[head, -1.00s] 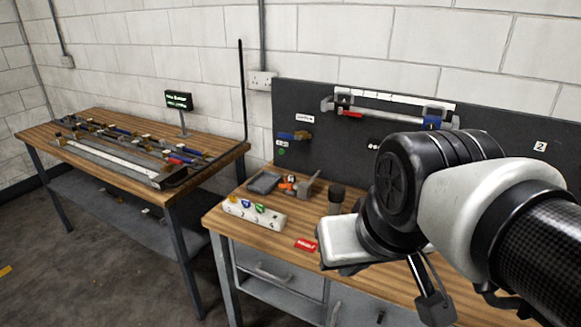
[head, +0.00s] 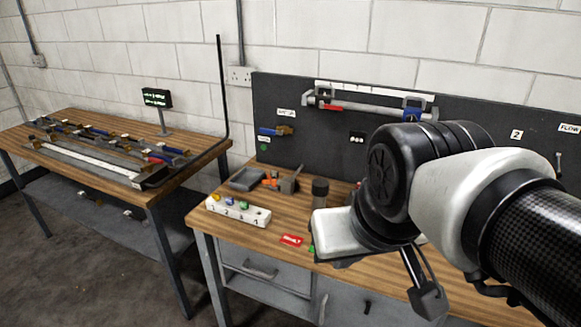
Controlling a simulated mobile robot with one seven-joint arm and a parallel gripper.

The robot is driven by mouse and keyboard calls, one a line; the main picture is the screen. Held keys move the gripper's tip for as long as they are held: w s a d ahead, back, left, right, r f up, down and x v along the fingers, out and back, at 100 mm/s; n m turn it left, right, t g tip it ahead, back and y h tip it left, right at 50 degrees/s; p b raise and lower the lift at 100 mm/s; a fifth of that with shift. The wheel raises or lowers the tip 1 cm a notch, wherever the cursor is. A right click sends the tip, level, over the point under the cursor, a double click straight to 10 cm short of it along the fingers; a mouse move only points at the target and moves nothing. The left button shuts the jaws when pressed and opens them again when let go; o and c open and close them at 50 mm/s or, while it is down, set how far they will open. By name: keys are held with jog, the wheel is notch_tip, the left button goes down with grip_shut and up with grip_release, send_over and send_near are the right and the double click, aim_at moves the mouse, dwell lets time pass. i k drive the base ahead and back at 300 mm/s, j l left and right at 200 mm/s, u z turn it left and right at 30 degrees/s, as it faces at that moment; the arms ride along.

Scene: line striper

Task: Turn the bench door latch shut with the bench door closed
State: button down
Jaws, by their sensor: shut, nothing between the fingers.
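The bench door (head: 345,292) is a grey panel in the front of the right-hand bench, under the wooden top. It looks about flush with the front, but its lower part is cut off by the frame. A small dark latch (head: 367,307) sits on the front at the bottom edge of the view, roughly upright; its exact turn is too small to tell. A pale upright handle (head: 322,306) is to its left. My gripper (head: 430,302) is shut and empty, pointing down to the right of the latch in the picture, apart from it.
A grey drawer with a handle (head: 262,271) is left of the door. On the bench top (head: 240,237) are a numbered white block (head: 238,212), a red tag (head: 291,240) and a dark cylinder (head: 320,190). A second bench (head: 80,120) stands at left, with floor between.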

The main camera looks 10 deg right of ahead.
aim_at(369, 303)
jog(key=z, duration=0.7)
jog(key=i+l+u, duration=0.15)
jog(key=l, duration=0.3)
jog(key=k+l, duration=0.15)
jog(key=l, duration=0.15)
jog(key=k+l+u, duration=0.1)
jog(key=l, duration=0.2)
